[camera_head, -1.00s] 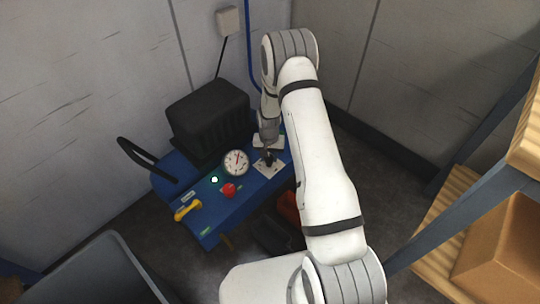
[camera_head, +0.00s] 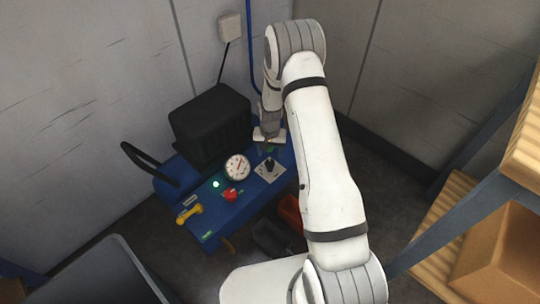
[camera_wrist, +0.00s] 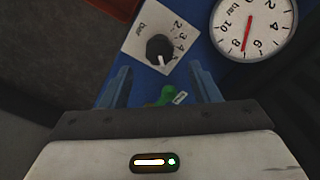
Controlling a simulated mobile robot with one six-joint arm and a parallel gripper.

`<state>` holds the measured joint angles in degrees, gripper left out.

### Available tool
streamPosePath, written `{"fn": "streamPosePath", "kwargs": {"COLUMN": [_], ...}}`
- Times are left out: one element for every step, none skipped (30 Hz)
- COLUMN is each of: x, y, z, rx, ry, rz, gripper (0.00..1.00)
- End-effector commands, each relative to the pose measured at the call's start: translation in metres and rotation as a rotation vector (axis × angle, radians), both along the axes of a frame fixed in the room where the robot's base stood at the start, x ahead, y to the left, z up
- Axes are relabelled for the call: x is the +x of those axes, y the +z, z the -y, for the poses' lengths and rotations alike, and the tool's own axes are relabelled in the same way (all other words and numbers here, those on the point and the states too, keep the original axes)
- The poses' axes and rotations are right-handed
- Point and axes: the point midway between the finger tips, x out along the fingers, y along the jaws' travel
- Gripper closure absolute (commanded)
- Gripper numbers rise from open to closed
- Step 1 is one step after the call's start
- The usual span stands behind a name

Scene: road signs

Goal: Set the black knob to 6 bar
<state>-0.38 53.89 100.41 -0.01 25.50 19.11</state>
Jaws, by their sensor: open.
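The black knob (camera_head: 269,163) stands on a square white scale plate (camera_head: 272,174) at the right of the blue panel. In the wrist view, the knob (camera_wrist: 159,48) has a white mark pointing down towards the plate's lower edge; the number at the mark is not readable. The round gauge (camera_head: 237,167) is left of the knob; on the gauge in the wrist view (camera_wrist: 268,22), the red needle lies between 6 and 8. My gripper (camera_wrist: 160,72) is open and empty, apart from the knob; in the head view, my gripper (camera_head: 269,138) is behind it.
A green part (camera_wrist: 166,95) shows between my fingers. The blue panel (camera_head: 222,215) also carries a red knob (camera_head: 230,195), a yellow handle (camera_head: 188,214) and a lit green lamp (camera_head: 216,184). A black ribbed block (camera_head: 210,122) stands behind. A shelf (camera_head: 490,230) is at right.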

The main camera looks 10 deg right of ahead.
Motion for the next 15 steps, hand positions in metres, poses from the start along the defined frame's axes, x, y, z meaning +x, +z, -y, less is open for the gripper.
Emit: {"fn": "streamPosePath", "kwargs": {"x": [0.000,0.001,0.001,0.001,0.001,0.001,0.001,0.001,0.000,0.000,0.000,0.000,0.000,0.000,0.000], "y": [0.009,0.012,0.015,0.017,0.018,0.019,0.019,0.020,0.020,0.019,0.019,0.019,0.019,0.019,0.019], "z": [0.000,0.000,0.000,0.000,0.000,0.000,0.000,0.000,0.000,0.000,0.000,0.000,0.000,0.000,0.000], "rx": [0.000,0.000,0.000,0.000,0.000,0.000,0.000,0.000,0.000,0.000,0.000,0.000,0.000,0.000,0.000], "ry": [0.000,0.000,0.000,0.000,0.000,0.000,0.000,0.000,0.000,0.000,0.000,0.000,0.000,0.000,0.004], "rz": [0.001,0.001,0.001,0.001,0.001,0.001,0.001,0.000,0.000,0.000,0.000,0.000,0.000,0.000,0.000], "gripper": [0.44,0.44,0.44,0.44,0.44,0.44,0.44,0.44,0.44,0.44,0.44,0.44,0.44,0.44,0.44]}}
